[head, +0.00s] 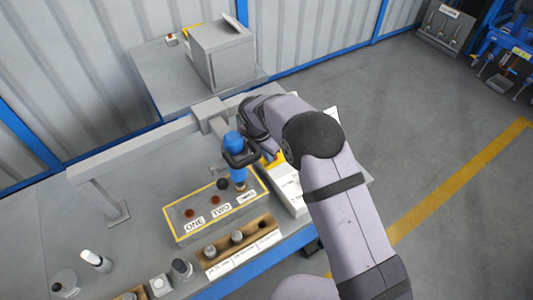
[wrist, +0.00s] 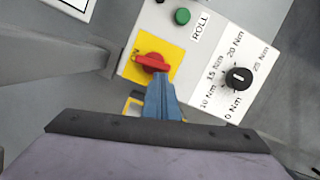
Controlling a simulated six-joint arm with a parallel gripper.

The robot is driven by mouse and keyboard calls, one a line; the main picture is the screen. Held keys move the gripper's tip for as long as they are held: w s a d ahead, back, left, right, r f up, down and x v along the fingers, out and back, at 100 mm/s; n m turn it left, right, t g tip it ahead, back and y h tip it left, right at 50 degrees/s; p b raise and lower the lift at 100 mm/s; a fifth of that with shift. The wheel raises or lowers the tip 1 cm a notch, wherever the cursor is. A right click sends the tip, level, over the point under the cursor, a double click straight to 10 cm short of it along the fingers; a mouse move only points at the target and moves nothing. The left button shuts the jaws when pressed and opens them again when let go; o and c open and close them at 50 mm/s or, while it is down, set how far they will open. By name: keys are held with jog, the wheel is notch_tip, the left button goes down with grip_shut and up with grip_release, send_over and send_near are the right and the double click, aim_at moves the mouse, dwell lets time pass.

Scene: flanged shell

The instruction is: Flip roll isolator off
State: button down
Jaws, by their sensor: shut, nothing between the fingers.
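The roll isolator is a red rotary knob (wrist: 152,63) on a yellow plate (wrist: 170,49), below a label reading ROLL in the wrist view. Its handle lies roughly crosswise in that view. My gripper (wrist: 159,80) has its blue fingers shut with nothing between them. The fingertips are right at the lower right side of the red knob; whether they touch it I cannot tell. In the head view the gripper (head: 272,156) is beside the yellow plate (head: 278,158), and my arm mostly hides the panel and the knob.
A green button (wrist: 182,16) and a black torque dial (wrist: 239,78) with Nm marks sit near the knob. In the head view a blue tool (head: 236,145) hangs from a grey beam (head: 150,145), close to my gripper's left. A yellow-edged box (head: 184,234) and a wooden rack (head: 222,262) stand in front.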

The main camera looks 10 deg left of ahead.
jog(key=shift+d+r, duration=0.1)
jog(key=shift+d, duration=0.05)
jog(key=n+p, duration=0.1)
jog(key=d+n+p, duration=0.1)
jog(key=shift+w+r+n+y, duration=0.1)
jog(key=shift+n+y, duration=0.2)
jog(key=n+p, duration=0.2)
jog(key=n, duration=0.1)
jog(key=shift+w+d+n+y, duration=0.2)
jog(key=shift+d+n+y, duration=0.1)
jog(key=shift+d+y, duration=0.1)
jog(key=shift+w+d+f, duration=0.2)
jog(key=shift+w+d, duration=0.3)
jog(key=shift+w, duration=0.05)
jog(key=shift+a, duration=0.2)
